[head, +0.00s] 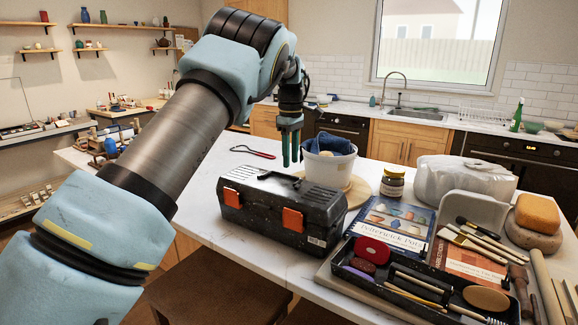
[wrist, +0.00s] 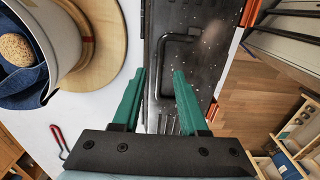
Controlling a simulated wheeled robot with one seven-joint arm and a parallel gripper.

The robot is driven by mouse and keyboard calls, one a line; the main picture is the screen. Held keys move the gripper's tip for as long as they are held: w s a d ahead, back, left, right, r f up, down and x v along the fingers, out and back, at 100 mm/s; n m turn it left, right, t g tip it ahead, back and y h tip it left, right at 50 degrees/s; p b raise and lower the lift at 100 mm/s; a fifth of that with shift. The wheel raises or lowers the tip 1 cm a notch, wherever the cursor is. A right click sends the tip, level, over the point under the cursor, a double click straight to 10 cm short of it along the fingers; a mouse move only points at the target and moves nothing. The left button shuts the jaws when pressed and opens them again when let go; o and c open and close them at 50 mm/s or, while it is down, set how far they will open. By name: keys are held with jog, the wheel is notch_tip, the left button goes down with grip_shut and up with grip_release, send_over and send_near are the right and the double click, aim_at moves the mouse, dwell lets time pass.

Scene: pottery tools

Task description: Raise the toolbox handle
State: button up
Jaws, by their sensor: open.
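The toolbox (head: 277,212) is a black, speckled case with two orange latches on its front, standing on the white table. Its lid is shut. The handle (wrist: 172,66) is a dark bar that lies folded down on the lid in the wrist view. My gripper (wrist: 158,72) is open, its two green fingers pointing down over the lid, one on each side of the near part of the handle as seen from above. Nothing is between the fingers that I can see held. In the head view my gripper (head: 290,160) hangs above the toolbox's back edge, beside the white bucket.
A white bucket (head: 328,168) with a blue cloth stands on a round wooden board close behind the toolbox. A jar (head: 392,183), a book (head: 395,225) and a black tool tray (head: 420,290) lie to the right. A red-handled tool (head: 253,152) lies behind.

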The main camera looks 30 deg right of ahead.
aim_at(283, 178)
jog(key=shift+f+p, duration=0.5)
jog(key=shift+f, duration=1.6)
grip_shut()
